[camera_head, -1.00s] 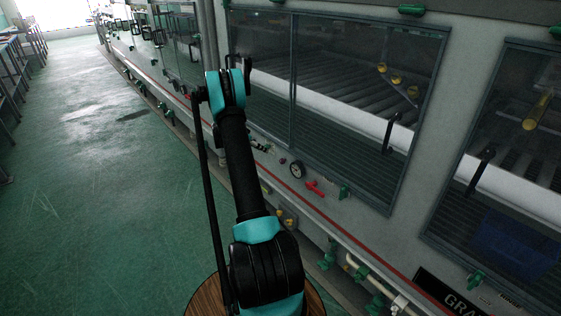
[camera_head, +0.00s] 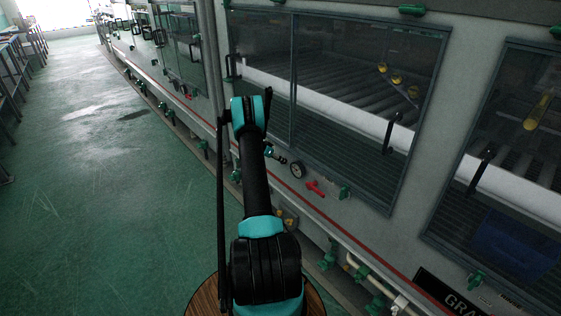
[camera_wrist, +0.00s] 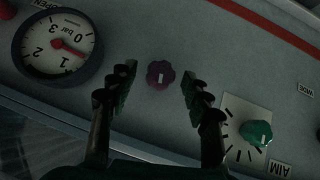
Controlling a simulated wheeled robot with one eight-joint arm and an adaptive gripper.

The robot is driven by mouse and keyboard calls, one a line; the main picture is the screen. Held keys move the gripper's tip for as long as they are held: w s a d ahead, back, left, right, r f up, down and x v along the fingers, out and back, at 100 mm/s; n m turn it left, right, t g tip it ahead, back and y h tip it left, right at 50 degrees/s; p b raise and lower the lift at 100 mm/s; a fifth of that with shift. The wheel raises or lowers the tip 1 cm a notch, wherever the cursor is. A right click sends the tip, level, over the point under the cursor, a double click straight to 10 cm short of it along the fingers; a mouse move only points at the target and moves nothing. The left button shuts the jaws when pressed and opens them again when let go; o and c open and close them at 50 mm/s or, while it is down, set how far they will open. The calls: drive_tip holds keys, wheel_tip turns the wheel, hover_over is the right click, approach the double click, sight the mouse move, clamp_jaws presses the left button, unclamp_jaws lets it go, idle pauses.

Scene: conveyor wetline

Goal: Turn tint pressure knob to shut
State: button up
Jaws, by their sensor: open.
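A small dark purple scalloped knob (camera_wrist: 160,74) with a pale pointer mark sits on the grey panel in the wrist view. The mark runs nearly up and down in that picture. No name label for this knob is readable. My gripper (camera_wrist: 159,80) is open, with one dark finger on each side of the knob and visible gaps to both. I cannot tell whether the tips reach its depth. In the head view my gripper (camera_head: 279,158) is at the panel just left of the round gauge (camera_head: 297,170), and it hides the knob there.
In the wrist view a pressure gauge in bar (camera_wrist: 58,42) is left of the knob, with an upside-down OPEN label nearby. A green knob (camera_wrist: 256,133) on a marked dial is close to the right finger. A red valve handle (camera_head: 315,188) lies right of the gauge.

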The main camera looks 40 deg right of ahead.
drive_tip(key=c, duration=1.1)
drive_tip(key=shift+s+m+t, duration=0.15)
drive_tip(key=shift+m+t, duration=0.35)
drive_tip(key=shift+t, duration=0.6)
clamp_jaws()
drive_tip(key=o, duration=1.1)
unclamp_jaws()
drive_tip(key=w+v, duration=0.1)
drive_tip(key=v, duration=1)
drive_tip(key=shift+s+a+r, duration=0.2)
drive_tip(key=shift+s+r, duration=0.2)
drive_tip(key=shift+s, duration=0.05)
